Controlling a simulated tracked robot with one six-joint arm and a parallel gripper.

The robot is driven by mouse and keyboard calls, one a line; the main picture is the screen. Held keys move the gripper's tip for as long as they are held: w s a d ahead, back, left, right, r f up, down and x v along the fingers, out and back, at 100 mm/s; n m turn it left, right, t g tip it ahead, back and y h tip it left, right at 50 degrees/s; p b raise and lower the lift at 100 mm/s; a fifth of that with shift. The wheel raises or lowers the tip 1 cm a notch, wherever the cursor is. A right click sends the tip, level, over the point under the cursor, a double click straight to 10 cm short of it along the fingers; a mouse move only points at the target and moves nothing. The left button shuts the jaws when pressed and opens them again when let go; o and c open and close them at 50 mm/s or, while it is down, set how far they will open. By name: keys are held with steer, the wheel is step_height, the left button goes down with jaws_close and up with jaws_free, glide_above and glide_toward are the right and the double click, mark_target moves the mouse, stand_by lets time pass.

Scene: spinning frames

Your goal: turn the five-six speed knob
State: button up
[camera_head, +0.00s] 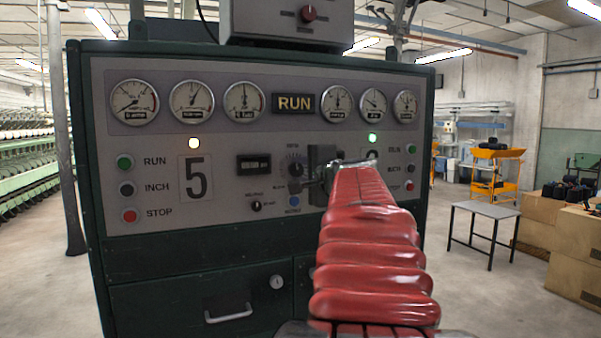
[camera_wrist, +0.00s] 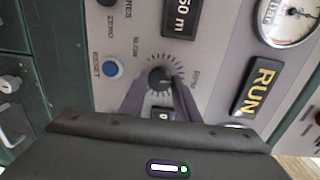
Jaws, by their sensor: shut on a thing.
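The speed knob (camera_wrist: 160,79) is dark and round, with tick marks around it, in the middle of the wrist view. In the head view its dial (camera_head: 295,168) shows on the panel between the 5 sign and my arm. My gripper (camera_wrist: 160,86) has one finger on each side of the knob and is shut on it. In the head view my gripper (camera_head: 320,175) is at the panel just right of the dial, partly hidden by my red-sleeved arm. The knob's pointer is too small to read.
A blue button (camera_wrist: 112,69) lies beside the knob. A small selector knob (camera_head: 256,206) and a digital counter (camera_head: 254,165) are left of the dial. Several gauges and a RUN sign (camera_head: 294,103) are above.

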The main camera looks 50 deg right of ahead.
steer(key=n, duration=0.4)
steer(key=shift+w+a+f+n, duration=0.1)
steer(key=shift+w+f+n, duration=0.05)
steer(key=shift+f+n, duration=0.15)
stand_by(0.4)
steer(key=o, duration=1)
steer(key=shift+r+h, duration=0.15)
steer(key=shift+h, duration=0.15)
steer(key=shift+o, duration=0.2)
